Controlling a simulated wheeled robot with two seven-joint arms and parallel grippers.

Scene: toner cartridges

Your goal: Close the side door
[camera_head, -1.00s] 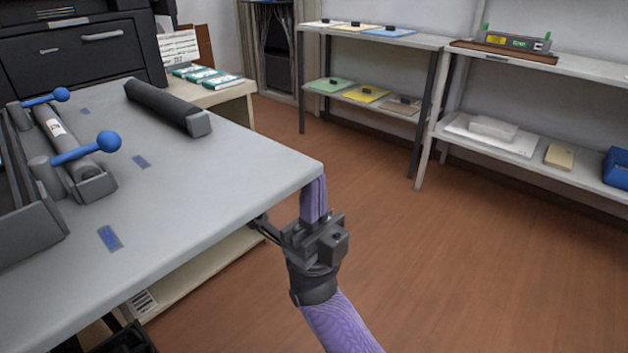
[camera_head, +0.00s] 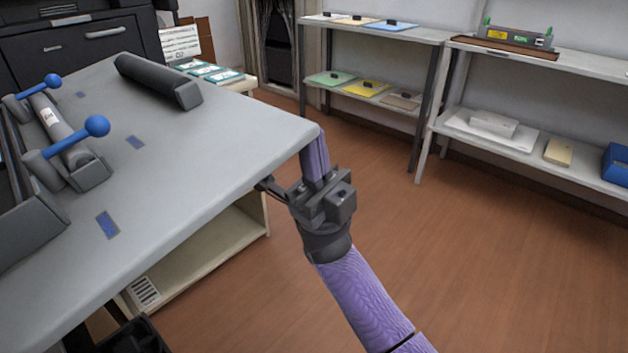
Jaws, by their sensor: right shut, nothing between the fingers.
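The fingertips are partly hidden there, so I cannot see exact contact. My left gripper is out of view.
A dark printer body (camera_head: 70,45) stands at the back left, beside a low table with teal-white packs (camera_head: 215,72). A pale shelf (camera_head: 205,248) shows under the door. Shelving with coloured trays (camera_head: 368,88) lines the back wall. The brown floor (camera_head: 480,260) at right is clear.

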